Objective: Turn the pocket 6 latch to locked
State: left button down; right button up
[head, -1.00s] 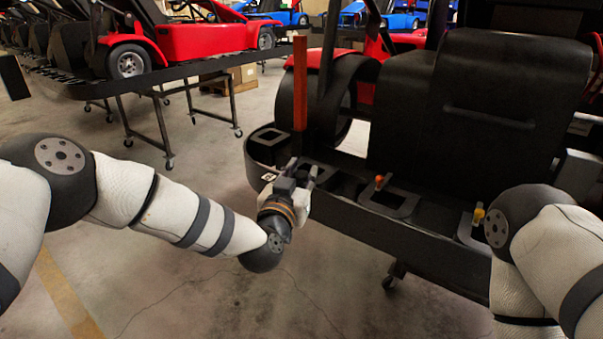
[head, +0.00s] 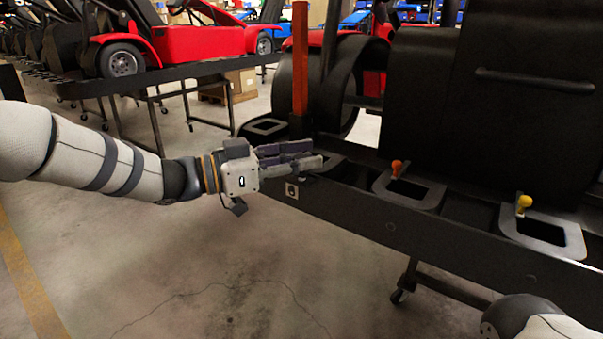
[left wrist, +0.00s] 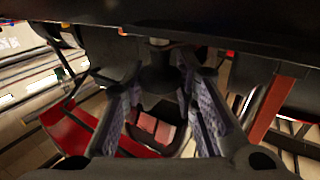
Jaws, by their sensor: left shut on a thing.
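My left gripper (head: 300,158) reaches in from the left over the stand's front rail, its fingers pointing right and closed at a pocket (head: 326,165) near the rail's left end. The fingers hide most of that pocket and its latch in the head view. In the left wrist view, the left gripper (left wrist: 160,100) has its two textured pads either side of a dark latch part (left wrist: 162,78); its locked or unlocked position cannot be read. An orange-knobbed latch (head: 397,168) and a yellow-knobbed latch (head: 524,202) stand at pockets farther right. My right gripper is out of view.
A red-orange post (head: 300,65) rises just behind my left gripper. Another square pocket (head: 266,127) lies at the rail's left end. A large black seat (head: 500,90) stands behind the rail. A red kart (head: 195,42) sits on a stand at upper left. Floor in front is clear.

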pick_arm(q)
jog(key=shift+f+m+g+h+b, duration=0.15)
jog(key=shift+m+g+h+b, duration=0.35)
jog(key=shift+m+g+b, duration=0.9)
jog(key=shift+g, duration=0.6)
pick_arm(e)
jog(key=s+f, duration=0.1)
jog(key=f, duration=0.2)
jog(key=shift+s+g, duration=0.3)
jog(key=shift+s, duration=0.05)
pick_arm(q)
jog(key=shift+r, duration=0.2)
jog(key=c, duration=1.3)
grip_release()
jog(key=s+a, duration=0.1)
jog(key=a, duration=1.1)
jog(key=shift+s, duration=0.35)
